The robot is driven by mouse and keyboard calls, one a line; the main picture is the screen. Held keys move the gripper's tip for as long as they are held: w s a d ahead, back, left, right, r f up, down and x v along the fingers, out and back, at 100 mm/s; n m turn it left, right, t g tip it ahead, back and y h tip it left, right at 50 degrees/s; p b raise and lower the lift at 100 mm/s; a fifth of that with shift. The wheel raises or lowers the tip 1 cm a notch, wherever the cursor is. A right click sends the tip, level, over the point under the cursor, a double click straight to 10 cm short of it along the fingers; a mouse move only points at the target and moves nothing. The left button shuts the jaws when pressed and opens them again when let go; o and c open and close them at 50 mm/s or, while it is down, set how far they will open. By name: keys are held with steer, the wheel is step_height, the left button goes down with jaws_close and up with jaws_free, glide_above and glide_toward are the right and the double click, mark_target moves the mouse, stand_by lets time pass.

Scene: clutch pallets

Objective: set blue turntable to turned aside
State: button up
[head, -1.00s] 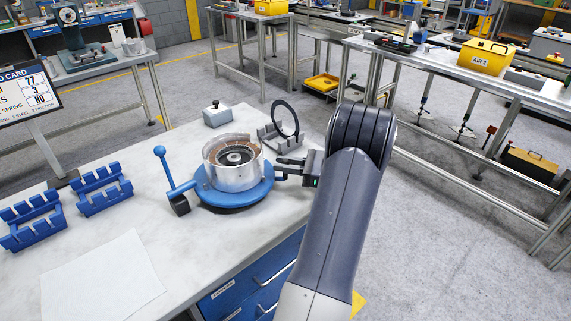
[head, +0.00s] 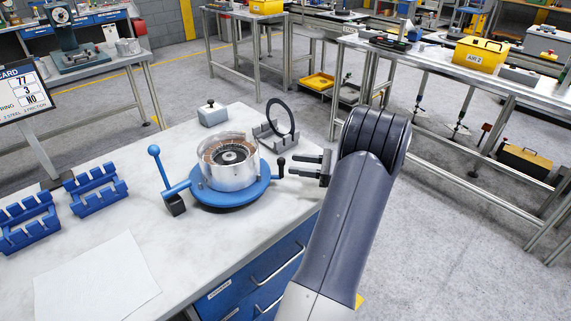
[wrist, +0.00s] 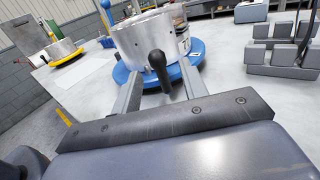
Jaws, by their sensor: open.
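The blue turntable (head: 232,192) sits on the pale bench and carries a round metal housing (head: 230,163) with a ringed, open top. A blue lever with a ball end (head: 156,152) stands at its left, beside a dark block. A small black crank handle (head: 281,165) sticks up at its right edge. My gripper (head: 293,165) is open and empty just right of that handle. In the wrist view the handle (wrist: 158,65) appears between my two fingers, in front of the housing (wrist: 140,42). I cannot tell whether a finger touches it.
Blue racks (head: 95,188) and a white sheet (head: 95,280) lie on the left of the bench. A grey stand with a black ring (head: 280,120) and a grey box with a knob (head: 212,115) are behind the turntable. Open floor lies to the right.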

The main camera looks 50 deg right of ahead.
mark_target(281, 167)
steer(key=v, duration=0.5)
steer(key=shift+s+d, duration=0.1)
steer(key=shift+s, duration=0.1)
steer(key=p+x, duration=0.1)
steer(key=x, duration=1)
steer(key=shift+s+a+h, duration=0.2)
steer(key=shift+a+h, duration=0.05)
steer(key=shift+h, duration=0.05)
steer(key=shift+d, duration=0.15)
